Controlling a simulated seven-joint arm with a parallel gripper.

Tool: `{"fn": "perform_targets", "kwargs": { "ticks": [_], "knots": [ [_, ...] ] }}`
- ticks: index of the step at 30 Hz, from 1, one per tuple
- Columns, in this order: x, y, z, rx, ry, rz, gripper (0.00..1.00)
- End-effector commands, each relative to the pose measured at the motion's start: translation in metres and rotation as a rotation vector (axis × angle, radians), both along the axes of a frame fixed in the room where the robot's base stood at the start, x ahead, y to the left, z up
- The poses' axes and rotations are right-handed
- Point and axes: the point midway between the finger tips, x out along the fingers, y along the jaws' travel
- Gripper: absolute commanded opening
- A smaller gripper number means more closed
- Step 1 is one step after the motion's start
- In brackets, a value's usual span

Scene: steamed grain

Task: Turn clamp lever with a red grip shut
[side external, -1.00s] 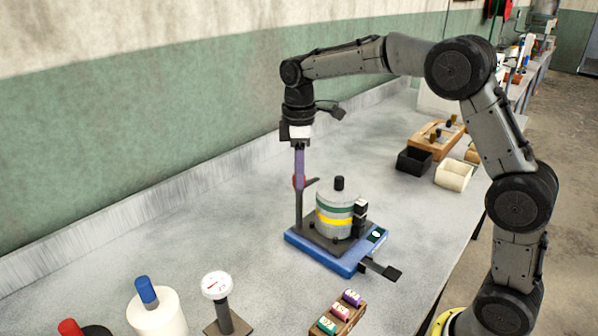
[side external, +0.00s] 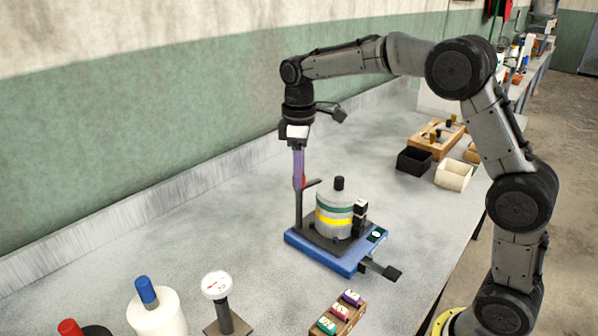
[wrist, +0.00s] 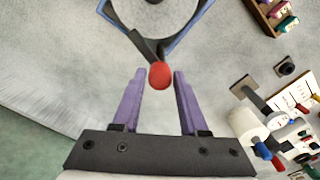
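The clamp lever's red grip (wrist: 160,75) shows at the fingertips in the wrist view, at the end of a dark lever arm (wrist: 141,44). In the side external view the red grip (side external: 303,181) is partly hidden behind a purple finger, beside a dark upright post. The lever is on a blue-based device (side external: 320,258) carrying a grey canister with green and yellow bands (side external: 335,213). My gripper (wrist: 158,72) points down with its two purple fingers apart, one on each side of the grip. Gaps show between grip and fingers; my gripper also shows in the side view (side external: 299,187).
A white dial gauge (side external: 217,286) and a white cylinder with a blue knob (side external: 157,312) stand in front. A wooden rack of colored spools (side external: 338,314) is near the device. A black bin (side external: 414,161) and cream bin (side external: 453,173) lie behind.

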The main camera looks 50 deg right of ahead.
Motion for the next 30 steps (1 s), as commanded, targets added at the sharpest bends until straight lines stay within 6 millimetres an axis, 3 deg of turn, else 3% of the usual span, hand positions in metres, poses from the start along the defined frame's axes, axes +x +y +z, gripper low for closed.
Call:
{"fn": "perform_targets", "kwargs": {
  "ticks": [1, 3, 16, 30],
  "knots": [
    [0.0, 0.0, 0.0, 0.001, -0.001, 0.0, 0.54],
    [0.0, 0.0, 0.0, 0.001, -0.001, 0.001, 0.66],
    [0.001, 0.0, 0.009, 0.001, -0.001, 0.002, 0.66],
    [0.002, 0.0, 0.103, 0.0, -0.005, 0.001, 0.66]
  ]
}}
